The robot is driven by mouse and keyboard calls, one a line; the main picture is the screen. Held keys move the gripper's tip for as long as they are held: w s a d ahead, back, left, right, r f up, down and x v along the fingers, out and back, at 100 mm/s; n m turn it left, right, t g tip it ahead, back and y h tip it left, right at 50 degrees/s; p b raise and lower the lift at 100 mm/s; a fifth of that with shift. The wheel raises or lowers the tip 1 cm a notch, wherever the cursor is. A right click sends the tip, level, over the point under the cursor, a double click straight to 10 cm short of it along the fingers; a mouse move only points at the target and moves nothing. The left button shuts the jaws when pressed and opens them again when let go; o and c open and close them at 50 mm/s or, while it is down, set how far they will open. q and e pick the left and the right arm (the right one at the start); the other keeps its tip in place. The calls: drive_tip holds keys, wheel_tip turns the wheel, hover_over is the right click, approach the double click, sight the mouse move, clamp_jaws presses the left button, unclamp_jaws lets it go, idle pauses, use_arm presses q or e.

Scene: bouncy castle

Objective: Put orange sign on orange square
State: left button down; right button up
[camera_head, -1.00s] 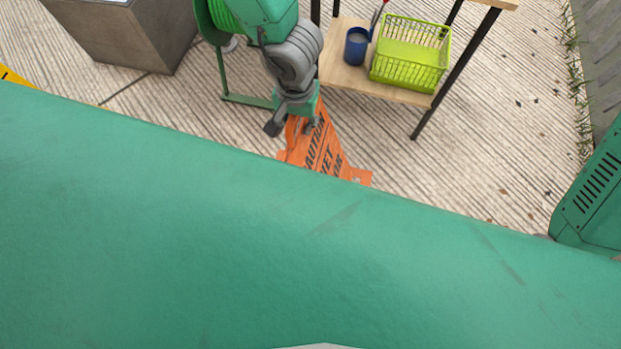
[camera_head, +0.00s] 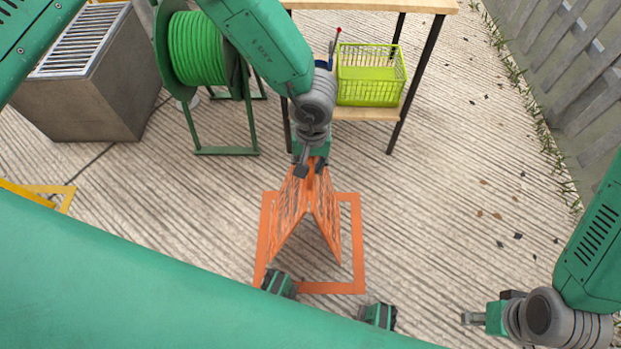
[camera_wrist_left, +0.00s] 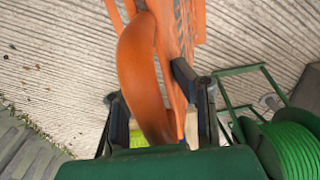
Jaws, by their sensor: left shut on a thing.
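The orange sign (camera_head: 308,210) is an A-frame with its two panels spread apart. It appears upright over the orange square (camera_head: 358,245), an outline on the ground. Its lower edges appear within the outline. I cannot tell whether they touch the ground. My left gripper (camera_head: 310,168) is shut on the sign's top. In the left wrist view, the sign's curved orange handle (camera_wrist_left: 145,80) lies between the fingers (camera_wrist_left: 150,95). My right gripper (camera_head: 473,319) is at the lower right, away from the sign and seemingly empty. Its finger opening is unclear.
A wooden shelf table (camera_head: 370,5) with a lime basket (camera_head: 370,88) stands behind the sign. A green hose reel (camera_head: 195,48) and a grated grey box (camera_head: 95,100) are at left. A yellow outline (camera_head: 65,190) lies at far left. Ground right of the square is clear.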

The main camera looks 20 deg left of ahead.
use_arm(q)
wheel_tip(320, 180, down, 4)
drive_tip(key=shift+s+f+b, duration=0.15)
drive_tip(key=shift+b, duration=0.7)
drive_tip(key=c, duration=1.3)
unclamp_jaws()
drive_tip(key=shift+f, duration=0.25)
drive_tip(key=shift+r, duration=0.3)
wheel_tip(320, 180, up, 12)
drive_tip(key=p, duration=0.4)
drive_tip(key=shift+d+f+p, duration=0.1)
drive_tip(key=shift+p, duration=0.2)
